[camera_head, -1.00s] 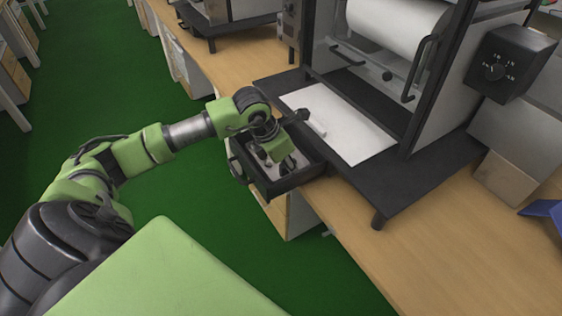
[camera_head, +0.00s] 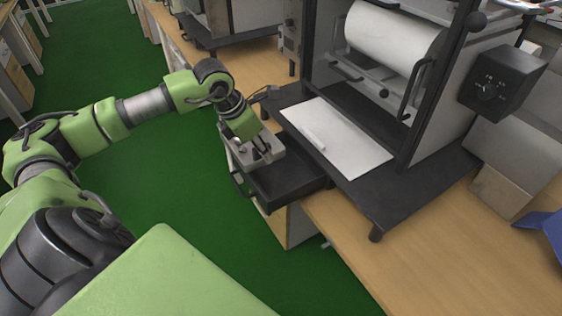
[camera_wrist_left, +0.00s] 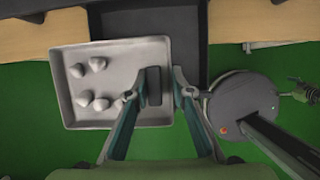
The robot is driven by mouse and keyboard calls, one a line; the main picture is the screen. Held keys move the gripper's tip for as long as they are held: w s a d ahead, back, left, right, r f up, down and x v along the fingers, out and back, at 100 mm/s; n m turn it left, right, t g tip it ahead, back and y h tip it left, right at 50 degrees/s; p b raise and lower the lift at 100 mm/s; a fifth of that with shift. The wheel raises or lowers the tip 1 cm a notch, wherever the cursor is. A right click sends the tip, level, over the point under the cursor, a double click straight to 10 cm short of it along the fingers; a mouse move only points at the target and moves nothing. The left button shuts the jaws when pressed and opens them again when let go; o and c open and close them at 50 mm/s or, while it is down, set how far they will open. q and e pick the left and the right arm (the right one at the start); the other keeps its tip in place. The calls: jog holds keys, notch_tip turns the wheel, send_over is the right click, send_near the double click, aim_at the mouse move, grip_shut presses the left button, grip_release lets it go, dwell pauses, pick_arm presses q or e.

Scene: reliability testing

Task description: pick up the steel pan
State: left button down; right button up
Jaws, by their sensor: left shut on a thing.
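The steel pan (camera_head: 270,158) is a light grey shallow square tray. In the left wrist view the pan (camera_wrist_left: 95,55) fills the upper left and holds several whitish lumps. My left gripper (camera_head: 262,148) is shut on the pan at its side. In the left wrist view the fingers of the gripper (camera_wrist_left: 155,88) stand on either side of a dark block at the pan's right edge. The pan is above the far part of a dark open drawer (camera_head: 290,188). The arm hides part of the pan. My right gripper is not in view.
The drawer sits at the bench edge below a machine with a white roller (camera_head: 390,40). A white sheet (camera_head: 335,140) lies on the machine's black base. The wooden bench (camera_head: 430,235) is clear at the front. Green floor lies to the left.

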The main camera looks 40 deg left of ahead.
aim_at(242, 157)
pick_arm(q)
jog(key=a, duration=0.1)
jog(key=s+a+r+b, duration=0.1)
jog(key=a, duration=0.1)
jog(key=s+a+b, duration=0.1)
jog(key=shift+a+r, duration=0.15)
jog(key=shift+s+a+r+b, duration=0.25)
jog(key=shift+a+r+b, duration=0.1)
jog(key=shift+a+b, duration=0.3)
jog(key=shift+s+a+r+b, duration=0.2)
jog(key=shift+a+r+b, duration=0.1)
jog(key=shift+r+b, duration=0.15)
